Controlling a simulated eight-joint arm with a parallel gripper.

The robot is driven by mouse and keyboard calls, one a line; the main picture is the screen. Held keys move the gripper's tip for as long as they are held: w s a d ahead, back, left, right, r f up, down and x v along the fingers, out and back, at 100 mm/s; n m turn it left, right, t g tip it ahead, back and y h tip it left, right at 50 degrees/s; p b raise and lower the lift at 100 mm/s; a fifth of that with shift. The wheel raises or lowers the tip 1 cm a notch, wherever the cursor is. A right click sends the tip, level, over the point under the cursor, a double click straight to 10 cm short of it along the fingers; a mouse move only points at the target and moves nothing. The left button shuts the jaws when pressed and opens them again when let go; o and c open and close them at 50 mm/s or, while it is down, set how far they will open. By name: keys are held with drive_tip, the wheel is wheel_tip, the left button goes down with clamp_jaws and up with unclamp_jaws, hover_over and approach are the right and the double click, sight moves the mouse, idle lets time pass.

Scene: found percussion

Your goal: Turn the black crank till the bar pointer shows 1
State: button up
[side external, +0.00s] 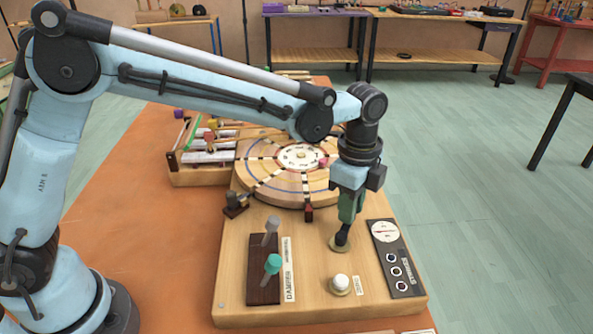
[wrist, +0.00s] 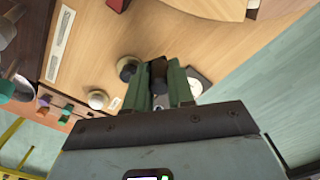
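The black crank (side external: 341,239) stands on a round brass-coloured base at the front right of the wooden board. My gripper (side external: 347,222) points down over it, with green fingers around its dark handle. In the wrist view the handle (wrist: 158,74) shows between the fingertips (wrist: 163,80), and the fingers look closed on it. The crank's dark hub (wrist: 127,67) is just left of them. A round wooden disc (side external: 250,168) has a white numbered centre (side external: 301,157). A small red-and-black marker (side external: 309,212) stands at its front edge. I cannot read which number is shown.
A white knob (side external: 341,283) is in front of the crank. Grey (side external: 272,225) and teal (side external: 273,264) levers stand to the left. A black panel (side external: 398,265) with a round white dial (side external: 385,231) and several sockets is close on the right. A xylophone-like frame (side external: 200,178) is behind.

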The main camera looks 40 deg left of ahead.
clamp_jaws()
drive_tip(key=shift+a, duration=0.1)
drive_tip(key=n, duration=0.2)
drive_tip(key=s+a+n, duration=0.1)
drive_tip(key=n, duration=0.1)
drive_tip(key=shift+a, duration=0.2)
drive_tip(key=n, duration=0.2)
drive_tip(key=s+a+n, duration=0.1)
drive_tip(key=n, duration=0.2)
drive_tip(key=shift+s+a, duration=0.1)
drive_tip(key=n, duration=0.1)
drive_tip(key=s+n, duration=0.1)
drive_tip(key=n, duration=0.2)
drive_tip(key=shift+s+a+n, duration=0.25)
drive_tip(key=shift+s+n, duration=0.05)
drive_tip(key=shift+s, duration=0.05)
drive_tip(key=shift+s+n, duration=0.4)
drive_tip(key=shift+n, duration=0.65)
drive_tip(key=shift+s+n, duration=0.4)
drive_tip(key=shift+n, duration=0.65)
